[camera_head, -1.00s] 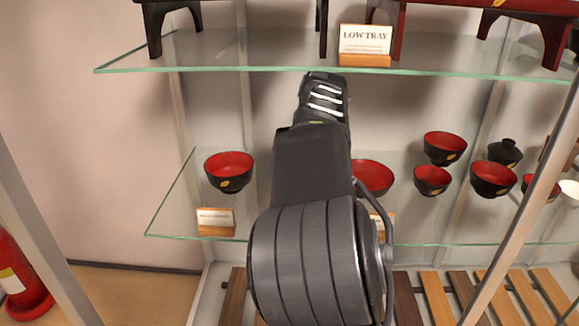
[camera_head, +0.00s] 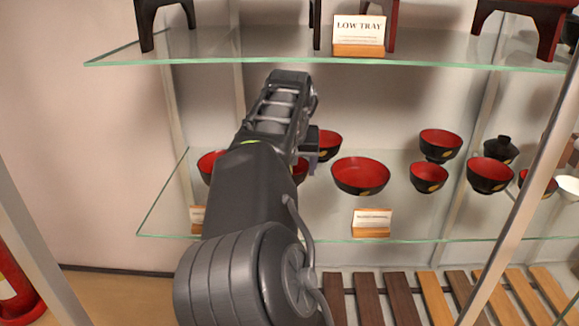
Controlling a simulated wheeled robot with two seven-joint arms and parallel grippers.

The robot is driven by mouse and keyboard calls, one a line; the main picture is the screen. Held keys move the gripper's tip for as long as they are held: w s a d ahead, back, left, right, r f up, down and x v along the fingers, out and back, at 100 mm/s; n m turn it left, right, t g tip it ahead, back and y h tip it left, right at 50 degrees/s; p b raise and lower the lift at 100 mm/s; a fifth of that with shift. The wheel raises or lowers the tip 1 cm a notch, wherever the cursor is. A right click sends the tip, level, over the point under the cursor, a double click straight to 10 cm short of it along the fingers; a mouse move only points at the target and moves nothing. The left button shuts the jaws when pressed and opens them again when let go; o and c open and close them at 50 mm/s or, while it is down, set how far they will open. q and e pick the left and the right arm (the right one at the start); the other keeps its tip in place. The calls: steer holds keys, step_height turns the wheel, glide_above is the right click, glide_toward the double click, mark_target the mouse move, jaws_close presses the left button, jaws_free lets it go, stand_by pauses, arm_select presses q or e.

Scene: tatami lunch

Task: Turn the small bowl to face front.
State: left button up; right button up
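Several black bowls with red insides and small gold marks stand on the middle glass shelf; I cannot tell for sure which is the task's small bowl. A small one (camera_head: 428,178) stands right of a wide shallow bowl (camera_head: 360,177). My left arm rises from the bottom, left of centre, and its gripper (camera_head: 310,150) is at the arm's far right side, near a back bowl (camera_head: 328,144) and a partly hidden bowl (camera_head: 301,171). Another bowl (camera_head: 208,166) is partly behind the arm at left. The fingertips are not clear. My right gripper is not in view.
The upper glass shelf (camera_head: 230,50) with low trays and a LOW TRAY card (camera_head: 359,36) is above my gripper. Two label cards (camera_head: 371,222) stand along the middle shelf's front. A slanted metal post (camera_head: 522,180) crosses at right. More bowls (camera_head: 490,175) stand there.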

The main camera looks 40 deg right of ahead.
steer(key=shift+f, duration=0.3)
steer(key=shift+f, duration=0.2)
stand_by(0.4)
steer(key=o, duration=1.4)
